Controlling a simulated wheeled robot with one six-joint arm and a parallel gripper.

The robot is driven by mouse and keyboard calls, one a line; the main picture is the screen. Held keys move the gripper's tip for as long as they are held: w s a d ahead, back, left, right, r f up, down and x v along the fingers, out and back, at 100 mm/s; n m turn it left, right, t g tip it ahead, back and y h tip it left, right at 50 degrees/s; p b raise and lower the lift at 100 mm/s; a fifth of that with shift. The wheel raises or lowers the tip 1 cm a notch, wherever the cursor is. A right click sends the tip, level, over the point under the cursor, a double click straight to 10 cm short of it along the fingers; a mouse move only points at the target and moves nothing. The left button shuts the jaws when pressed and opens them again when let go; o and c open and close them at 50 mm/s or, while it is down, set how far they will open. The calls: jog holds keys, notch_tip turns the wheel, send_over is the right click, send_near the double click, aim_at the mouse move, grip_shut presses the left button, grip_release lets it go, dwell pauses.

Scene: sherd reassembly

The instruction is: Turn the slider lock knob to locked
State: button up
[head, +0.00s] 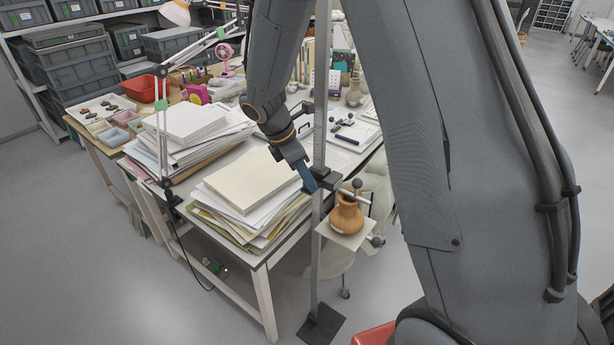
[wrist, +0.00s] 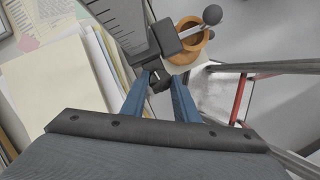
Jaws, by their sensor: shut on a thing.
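A tall metal post (head: 319,240) stands on a dark base plate. It carries a black slider (head: 328,180); the graduated post (wrist: 117,18) and the slider block (wrist: 178,42) also show in the wrist view. My gripper (head: 308,187) reaches the slider from the upper left. In the wrist view, its blue fingers (wrist: 159,80) are shut on the small dark lock knob (wrist: 159,85) at the slider's near side. In the head view the knob is hidden behind the fingers. I cannot tell from the knob whether it is locked.
An orange-brown jar (head: 346,218) stands on a small pale platform beside the post, with a dark ball-ended rod (wrist: 212,15) by its rim. Paper stacks (head: 250,185) fill the near table corner, left of the post. A lamp arm (head: 163,140) rises further left.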

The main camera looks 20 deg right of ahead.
jog(key=shift+m+g, duration=0.3)
jog(key=shift+m, duration=0.3)
jog(key=o, duration=1.1)
jog(key=shift+c, duration=0.2)
jog(key=b+v, duration=0.2)
jog(key=v, duration=0.6)
jog(key=shift+w, duration=0.1)
